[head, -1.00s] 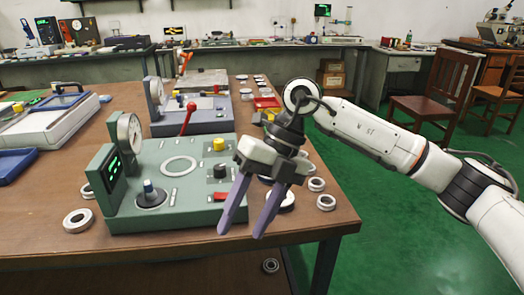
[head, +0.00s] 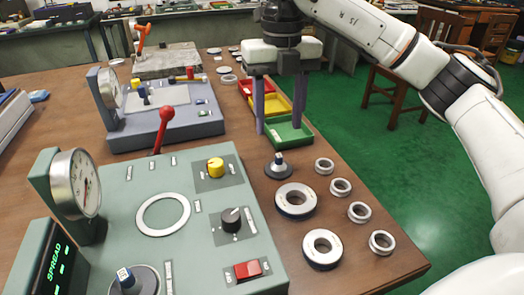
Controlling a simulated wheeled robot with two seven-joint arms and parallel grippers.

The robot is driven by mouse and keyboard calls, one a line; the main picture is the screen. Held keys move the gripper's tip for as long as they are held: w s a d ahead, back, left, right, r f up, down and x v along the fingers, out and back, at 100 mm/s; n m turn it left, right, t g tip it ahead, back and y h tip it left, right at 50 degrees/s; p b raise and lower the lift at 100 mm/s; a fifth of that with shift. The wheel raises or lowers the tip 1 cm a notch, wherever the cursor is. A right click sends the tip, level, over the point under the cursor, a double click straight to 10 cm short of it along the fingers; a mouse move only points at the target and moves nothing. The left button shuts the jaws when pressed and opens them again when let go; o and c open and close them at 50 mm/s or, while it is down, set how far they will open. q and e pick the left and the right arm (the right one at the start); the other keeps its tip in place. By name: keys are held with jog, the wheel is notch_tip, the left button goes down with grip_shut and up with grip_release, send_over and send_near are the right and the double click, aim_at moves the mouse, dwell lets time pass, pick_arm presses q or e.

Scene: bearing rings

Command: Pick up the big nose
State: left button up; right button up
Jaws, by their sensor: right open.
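Two nose-like pieces with dark round bases and blue-and-white tops are in the head view. One nose (head: 278,167) stands on the table to the right of the green machine, beside the rings. The other nose (head: 126,279) sits on the green machine's front part, partly cut off by the frame. I cannot tell for sure which is the big one. My right gripper (head: 279,130) is open and empty, its two purple fingers pointing down, just beyond the table nose in the picture and apart from it. My left gripper is not in view.
The green machine (head: 205,262) with a dial gauge and red lever fills the front left. Two larger rings (head: 296,200) and several small rings (head: 340,187) lie right of it. Green, yellow and red trays (head: 290,136) stand behind my right fingers. A grey machine (head: 180,122) is farther back.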

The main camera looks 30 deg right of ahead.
aim_at(279, 155)
jog(key=shift+f, duration=0.45)
jog(key=f, duration=0.3)
jog(key=shift+s+f+b, duration=0.25)
jog(key=shift+s+b, duration=0.1)
jog(key=shift+w+d+f+b, duration=0.1)
jog(key=shift+f+b, duration=0.35)
jog(key=shift+f, duration=2.3)
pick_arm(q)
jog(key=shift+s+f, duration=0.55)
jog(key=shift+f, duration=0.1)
pick_arm(e)
grip_shut()
